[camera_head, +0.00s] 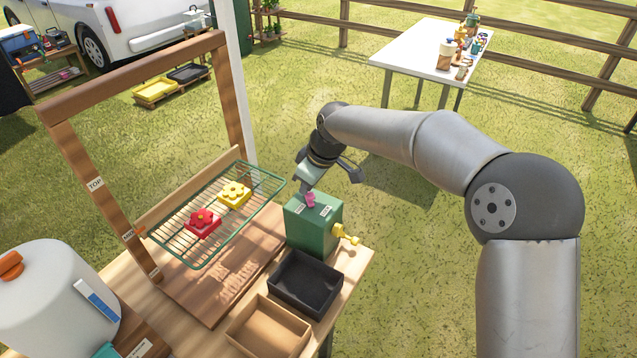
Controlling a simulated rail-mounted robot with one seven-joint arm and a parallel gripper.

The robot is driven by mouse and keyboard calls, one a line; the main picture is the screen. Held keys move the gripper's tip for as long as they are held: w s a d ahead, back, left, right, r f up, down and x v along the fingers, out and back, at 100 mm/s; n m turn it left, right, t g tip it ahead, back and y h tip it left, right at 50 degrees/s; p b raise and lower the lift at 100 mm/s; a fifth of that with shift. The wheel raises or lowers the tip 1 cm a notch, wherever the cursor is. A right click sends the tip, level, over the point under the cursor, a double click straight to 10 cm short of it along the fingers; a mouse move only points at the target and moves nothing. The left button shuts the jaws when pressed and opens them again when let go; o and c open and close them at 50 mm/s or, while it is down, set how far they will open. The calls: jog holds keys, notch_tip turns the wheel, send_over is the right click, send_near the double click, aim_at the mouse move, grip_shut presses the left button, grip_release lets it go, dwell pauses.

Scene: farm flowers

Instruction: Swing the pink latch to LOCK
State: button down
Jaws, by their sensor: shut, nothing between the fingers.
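The pink latch (311,199) is a small piece on top of the green box (309,234), toward its back edge. Two small white labels lie on the box top in front of it, one left and one right; their words are too small to read surely. My gripper (304,190) points down at the back of the box top, just left of and behind the latch. Its fingers are shut and empty. I cannot tell whether they touch the latch. A yellow knob (346,234) sticks out from the box's right side.
A green wire rack (262,181) with a red flower block (203,223) and a yellow flower block (235,194) sits left of the box, inside a wooden frame (128,80). A black tray (307,283) and a cardboard tray (268,328) stand in front. Open grass lies right of the table.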

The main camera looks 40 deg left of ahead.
jog(key=shift+d, duration=0.2)
jog(key=shift+d+f+b, duration=0.15)
jog(key=shift+d+b, duration=0.3)
jog(key=shift+d, duration=0.1)
jog(key=shift+d, duration=0.15)
jog(key=a+p+v, duration=0.1)
jog(key=p+v, duration=0.4)
jog(key=v, duration=0.5)
jog(key=shift+w+r, duration=0.2)
jog(key=shift+w, duration=0.05)
